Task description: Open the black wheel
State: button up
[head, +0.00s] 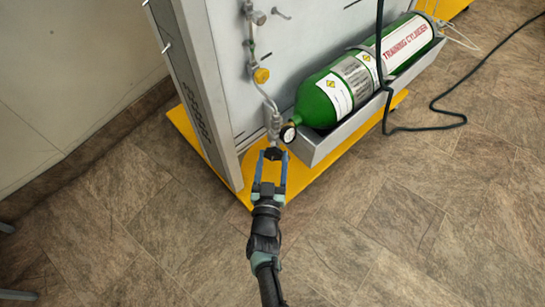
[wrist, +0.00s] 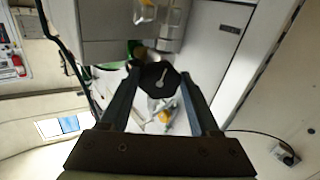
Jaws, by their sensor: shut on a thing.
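The black wheel (head: 273,154) sits at the near end of the metal valve fitting, low on the grey panel and left of the green cylinder's neck. In the wrist view the black wheel (wrist: 159,79) shows as a dark many-sided knob with a light mark on its face. My gripper (head: 272,158) has its two fingers on either side of the wheel, shut on it. In the wrist view my gripper (wrist: 160,82) holds the wheel between its fingertips. The fingers partly hide the wheel's sides.
A pressure gauge (head: 288,134) is close to the right of the wheel. The green cylinder (head: 322,100) lies in a grey tray. A yellow knob (head: 261,75) sits higher on the pipe. A dark cable (head: 436,124) runs over the floor at right. The near floor is clear.

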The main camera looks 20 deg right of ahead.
jog(key=shift+n, duration=1.1)
jog(key=o, duration=1.4)
jog(key=shift+c, duration=0.2)
jog(key=p+v, duration=0.4)
jog(key=v, duration=0.9)
jog(key=shift+p, duration=0.35)
jog(key=shift+f, duration=0.1)
